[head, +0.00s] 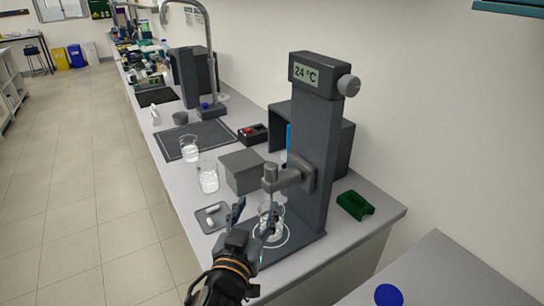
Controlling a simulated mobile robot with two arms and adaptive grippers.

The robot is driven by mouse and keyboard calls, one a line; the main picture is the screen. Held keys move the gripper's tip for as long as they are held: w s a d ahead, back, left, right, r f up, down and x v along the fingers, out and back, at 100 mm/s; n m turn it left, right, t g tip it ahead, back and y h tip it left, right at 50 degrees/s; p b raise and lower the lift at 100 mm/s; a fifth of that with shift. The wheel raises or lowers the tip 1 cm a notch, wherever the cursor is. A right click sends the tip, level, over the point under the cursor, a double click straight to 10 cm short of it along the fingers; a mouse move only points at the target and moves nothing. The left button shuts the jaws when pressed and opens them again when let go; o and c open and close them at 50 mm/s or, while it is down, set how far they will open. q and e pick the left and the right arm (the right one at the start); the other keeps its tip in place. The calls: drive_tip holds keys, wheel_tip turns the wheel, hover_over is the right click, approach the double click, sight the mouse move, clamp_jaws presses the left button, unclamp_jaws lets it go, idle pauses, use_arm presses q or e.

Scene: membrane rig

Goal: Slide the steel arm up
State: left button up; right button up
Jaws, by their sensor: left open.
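The steel arm (288,180) is a short grey horizontal arm on a dark upright column (318,165). It sits low on the column, above a glass beaker (272,213) on the rig's base. An upright steel cylinder is at its free end. The column's head has a display (306,73) reading 24 °C and a grey knob (349,85) on its right. My left gripper (254,214) is open, in front of and below the steel arm, with its fingers beside the beaker in the picture. Whether it touches the beaker I cannot tell. My right gripper is not in view.
A grey box (242,170) stands left of the column. A small tray (212,217) with white pieces and two glass beakers (208,177) are further left. A green object (355,206) lies right of the column. A blue round object (388,295) is at the lower right.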

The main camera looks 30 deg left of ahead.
sight(269, 174)
use_arm(q)
drive_tip(key=x, duration=0.7)
drive_tip(key=r+p+x, duration=0.1)
drive_tip(key=x, duration=0.3)
drive_tip(key=shift+w+r, duration=0.1)
drive_tip(key=shift+w, duration=0.2)
drive_tip(key=shift+w+a, duration=0.15)
drive_tip(key=shift+w, duration=0.7)
drive_tip(key=c, duration=1.1)
clamp_jaws()
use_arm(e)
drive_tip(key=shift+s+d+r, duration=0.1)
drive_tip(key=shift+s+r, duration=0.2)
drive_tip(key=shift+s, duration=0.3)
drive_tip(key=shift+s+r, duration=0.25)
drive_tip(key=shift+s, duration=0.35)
